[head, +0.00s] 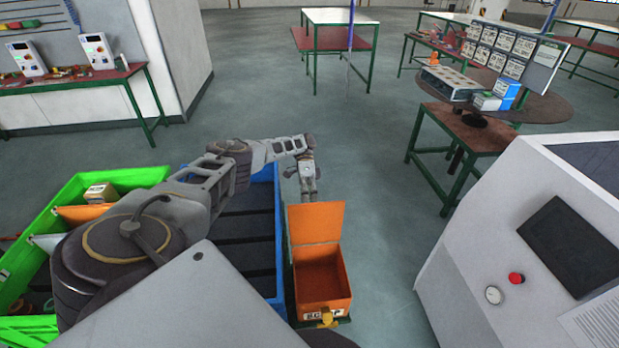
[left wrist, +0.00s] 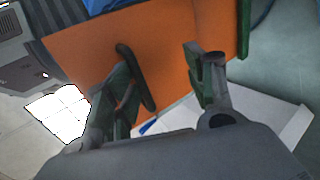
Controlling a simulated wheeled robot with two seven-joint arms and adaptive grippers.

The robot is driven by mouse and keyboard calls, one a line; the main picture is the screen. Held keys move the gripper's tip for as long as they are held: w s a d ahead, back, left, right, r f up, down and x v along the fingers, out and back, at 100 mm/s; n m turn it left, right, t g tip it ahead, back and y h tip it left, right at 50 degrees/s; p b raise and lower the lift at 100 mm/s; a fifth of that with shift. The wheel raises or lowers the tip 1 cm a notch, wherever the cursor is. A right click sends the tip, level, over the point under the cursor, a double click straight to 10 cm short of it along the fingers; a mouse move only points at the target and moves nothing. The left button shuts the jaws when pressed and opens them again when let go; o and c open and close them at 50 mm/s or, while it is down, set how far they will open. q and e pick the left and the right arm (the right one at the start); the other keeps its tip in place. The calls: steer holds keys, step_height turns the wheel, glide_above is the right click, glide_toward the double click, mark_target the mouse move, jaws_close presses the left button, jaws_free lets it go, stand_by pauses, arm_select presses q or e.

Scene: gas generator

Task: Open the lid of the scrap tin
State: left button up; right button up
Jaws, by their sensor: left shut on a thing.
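The orange scrap tin (head: 322,283) stands beside the blue crate in the head view, with a label partly readable on its front. Its orange lid (head: 316,222) stands raised at the back edge, and the tin's inside shows empty. The lid also fills much of the left wrist view (left wrist: 170,55). My left gripper (head: 308,196) is behind the lid's top edge, shut on the lid; in the left wrist view its fingers (left wrist: 165,80) lie against the orange sheet. The exact contact is hard to see. My right gripper does not show.
A blue crate (head: 277,235) and a green crate (head: 95,180) with small items lie left of the tin. A small yellow part (head: 326,318) is at the tin's front. A white machine (head: 500,245) stands at right, with open floor between it and the tin.

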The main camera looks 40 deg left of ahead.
arm_select(q)
steer(key=shift+a+r, duration=0.1)
steer(key=shift+r, duration=0.65)
steer(key=shift+c, duration=0.3)
step_height(320, 180, up, 8)
steer(key=shift+r, duration=0.1)
stand_by(0.6)
